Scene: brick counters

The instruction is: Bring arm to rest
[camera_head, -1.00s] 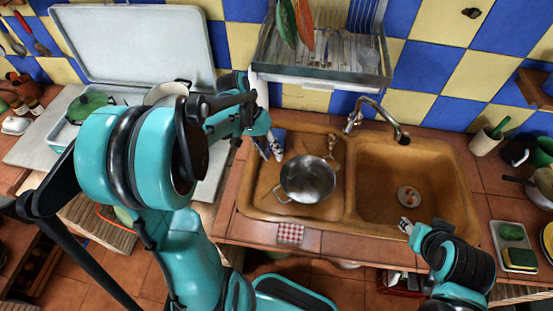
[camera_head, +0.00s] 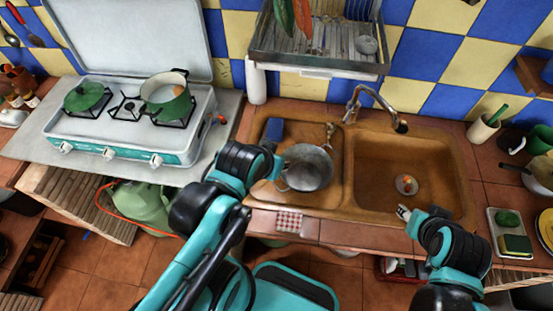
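My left arm (camera_head: 228,185) comes in from the bottom left and is bent, with its wrist (camera_head: 246,163) over the left edge of the sink, beside the metal pan (camera_head: 307,167). My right arm (camera_head: 452,245) is bent at the lower right. Its small gripper tip (camera_head: 404,212) is over the front rim of the right basin; it is too small to tell open from shut. No held object is seen at either arm.
The brown double sink (camera_head: 345,185) holds the pan and a blue item (camera_head: 275,130) on the left. A dish rack (camera_head: 290,52) hangs above. A tray with sponges (camera_head: 508,236) lies at right.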

